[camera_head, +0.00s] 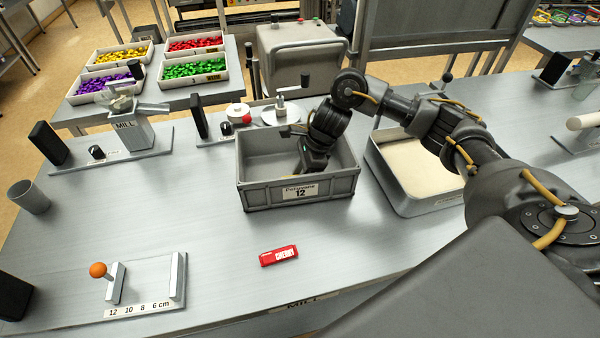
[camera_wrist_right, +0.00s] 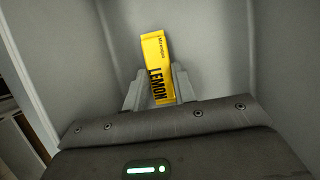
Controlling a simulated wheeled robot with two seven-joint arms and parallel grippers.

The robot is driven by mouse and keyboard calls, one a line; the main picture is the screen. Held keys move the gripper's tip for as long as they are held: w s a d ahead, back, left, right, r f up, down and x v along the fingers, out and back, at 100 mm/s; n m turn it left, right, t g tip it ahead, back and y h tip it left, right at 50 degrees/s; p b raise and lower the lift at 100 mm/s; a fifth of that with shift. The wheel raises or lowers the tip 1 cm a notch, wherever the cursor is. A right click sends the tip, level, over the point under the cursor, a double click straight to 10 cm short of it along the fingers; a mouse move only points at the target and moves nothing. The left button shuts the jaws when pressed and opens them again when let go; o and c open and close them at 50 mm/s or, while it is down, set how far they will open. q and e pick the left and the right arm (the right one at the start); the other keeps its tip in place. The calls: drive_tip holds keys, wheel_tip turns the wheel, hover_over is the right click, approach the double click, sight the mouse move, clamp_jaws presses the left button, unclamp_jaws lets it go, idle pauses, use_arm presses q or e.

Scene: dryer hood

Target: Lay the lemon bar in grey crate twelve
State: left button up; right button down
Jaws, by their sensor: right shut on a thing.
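Grey crate twelve (camera_head: 257,195) stands on the table in the middle of the head view, with a label reading 12 on its front wall. My right gripper (camera_wrist_right: 160,88) reaches down inside the crate and is shut on the yellow lemon bar (camera_wrist_right: 155,52), which shows between its fingers in the right wrist view. Grey crate walls surround the bar there. Whether the bar touches the crate floor I cannot tell. In the head view the crate's front wall and my arm hide most of the bar. My left gripper is not in view.
A red cherry bar (camera_head: 278,255) lies on the table in front of the crate. A pale-filled tray (camera_head: 427,205) stands right of the crate. A gauge with an orange knob (camera_head: 98,270) is at front left. The table's middle left is clear.

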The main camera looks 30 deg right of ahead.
drive_tip(key=shift+f, duration=0.15)
drive_tip(key=shift+f+b, duration=0.15)
drive_tip(key=shift+b, duration=0.15)
drive_tip(key=c, duration=1.1)
unclamp_jaws()
drive_tip(key=shift+c, duration=0.2)
drive_tip(key=shift+r+p, duration=0.35)
drive_tip(key=shift+r, duration=0.05)
drive_tip(key=b+v, duration=0.1)
drive_tip(key=v, duration=1)
drive_tip(key=shift+d+r, duration=0.25)
drive_tip(key=shift+r, duration=0.05)
drive_tip(key=shift+s, duration=0.1)
